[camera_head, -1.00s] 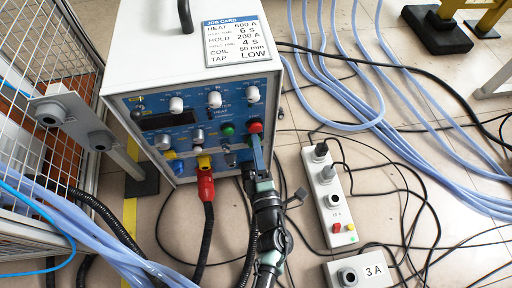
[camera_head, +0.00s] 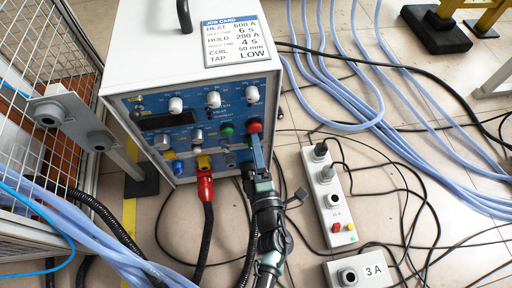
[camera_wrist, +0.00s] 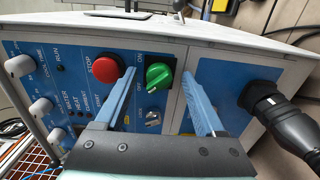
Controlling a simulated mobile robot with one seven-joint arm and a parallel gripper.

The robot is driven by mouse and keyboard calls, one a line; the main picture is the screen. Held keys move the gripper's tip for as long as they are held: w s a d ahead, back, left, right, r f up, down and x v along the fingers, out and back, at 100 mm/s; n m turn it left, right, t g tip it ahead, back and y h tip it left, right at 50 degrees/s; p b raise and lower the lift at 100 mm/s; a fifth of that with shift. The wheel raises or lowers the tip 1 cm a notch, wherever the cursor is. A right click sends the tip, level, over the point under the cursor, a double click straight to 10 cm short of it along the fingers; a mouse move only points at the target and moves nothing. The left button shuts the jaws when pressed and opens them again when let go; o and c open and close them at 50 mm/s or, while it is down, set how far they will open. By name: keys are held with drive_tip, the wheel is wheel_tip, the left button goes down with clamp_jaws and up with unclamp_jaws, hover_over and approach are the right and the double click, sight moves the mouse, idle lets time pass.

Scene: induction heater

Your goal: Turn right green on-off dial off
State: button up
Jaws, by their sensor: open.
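The green on-off dial (camera_wrist: 158,76) is on the blue front panel of the white heater cabinet, with ON printed above it and OFF below left. In the wrist view it sits between the two blue fingers of my gripper (camera_wrist: 161,92), which are spread apart with visible space on both sides. No finger clearly touches it. In the head view my gripper (camera_head: 257,150) is at the panel's lower right, below the red button (camera_head: 255,125). A green control (camera_head: 227,129) shows left of that button; I cannot tell whether it is the same dial.
The red button (camera_wrist: 106,69) is close left of my left finger. A small metal switch (camera_wrist: 153,117) is below the dial. A black connector (camera_wrist: 277,108) juts out at right. A red plug (camera_head: 205,186) and cable hang below the panel. A power strip (camera_head: 329,196) lies on the floor.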

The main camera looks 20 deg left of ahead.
drive_tip(key=p+v, duration=0.5)
drive_tip(key=v, duration=0.8)
drive_tip(key=shift+w+r, duration=0.1)
drive_tip(key=shift+w, duration=0.05)
